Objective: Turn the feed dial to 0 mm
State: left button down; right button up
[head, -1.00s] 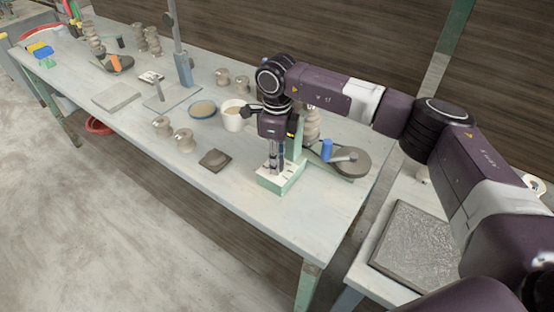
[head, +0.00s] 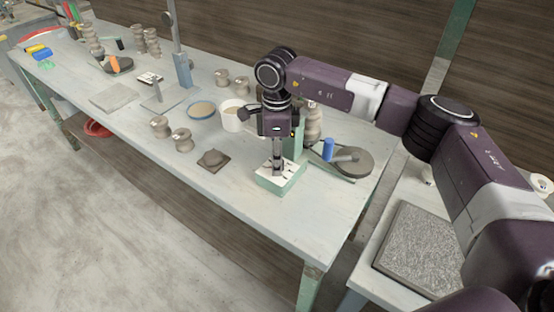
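A small green box with a white marked top (head: 281,184) stands near the front edge of the table. My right gripper (head: 277,168) points straight down with its fingertips at that top. The feed dial cannot be made out; the fingers cover the middle of the top, where a dial may sit. The fingers show nearly edge-on, as one narrow strip, so their gap and any hold are hidden. The dial's reading is too small to see. My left gripper is not in view.
A grey disc with a blue handle (head: 327,149) stands close on the right. A white cup (head: 232,116) is behind left. A dark square slab with a lump (head: 214,160) lies to the left. The table (head: 240,200) is clear in front.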

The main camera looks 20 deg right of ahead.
notch_tip(320, 180, up, 12)
dwell(0.6)
dwell(0.4)
